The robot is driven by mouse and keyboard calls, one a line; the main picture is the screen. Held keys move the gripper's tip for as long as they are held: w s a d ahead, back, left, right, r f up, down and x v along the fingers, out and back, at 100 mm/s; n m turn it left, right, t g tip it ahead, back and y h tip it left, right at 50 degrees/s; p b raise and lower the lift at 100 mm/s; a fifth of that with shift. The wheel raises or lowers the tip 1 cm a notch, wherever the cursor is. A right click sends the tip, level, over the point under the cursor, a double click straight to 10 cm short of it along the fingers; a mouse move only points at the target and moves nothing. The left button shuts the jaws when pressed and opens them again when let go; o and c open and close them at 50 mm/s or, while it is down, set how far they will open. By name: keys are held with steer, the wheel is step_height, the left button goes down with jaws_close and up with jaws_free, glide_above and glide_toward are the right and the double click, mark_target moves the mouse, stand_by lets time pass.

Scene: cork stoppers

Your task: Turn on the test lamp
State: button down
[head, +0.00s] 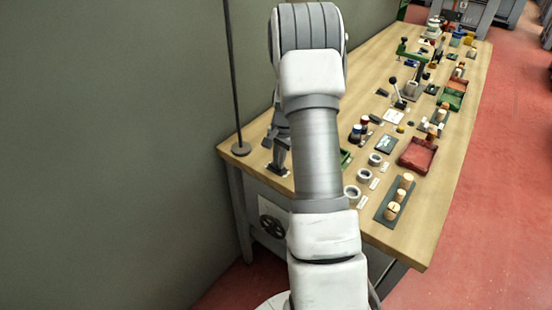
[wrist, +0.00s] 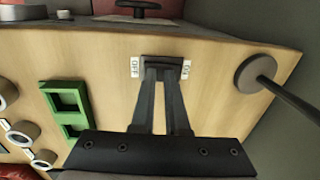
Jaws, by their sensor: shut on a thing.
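The test lamp's switch (wrist: 172,60) is a small dark block on the wooden bench, with an OFF label (wrist: 135,67) on its left and an ON label (wrist: 186,70) on its right in the wrist view. My gripper (wrist: 162,75) points down at it, its fingers close together and shut on its lever, which they hide. Which way the lever leans cannot be told. In the head view my gripper (head: 279,165) is at the bench's near left part. A dark round base (wrist: 255,74) with a thin pole, probably the lamp's stand, is to the right; its top is out of view.
A green two-opening frame (wrist: 66,105) and several pale rings (wrist: 24,133) lie left of my gripper in the wrist view. A handwheel (head: 272,228) is below the bench edge. A red tray (head: 417,156) and a cork holder (head: 386,212) stand to the right. A wall is close on the left.

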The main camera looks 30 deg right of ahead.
steer(key=shift+s+f, duration=0.25)
steer(key=shift+s, duration=0.05)
step_height(320, 180, up, 14)
steer(key=p, duration=0.2)
steer(key=shift+s+d+r, duration=0.2)
steer(key=shift+s+d, duration=0.05)
steer(key=shift+s, duration=0.15)
steer(key=shift+s+d, duration=0.1)
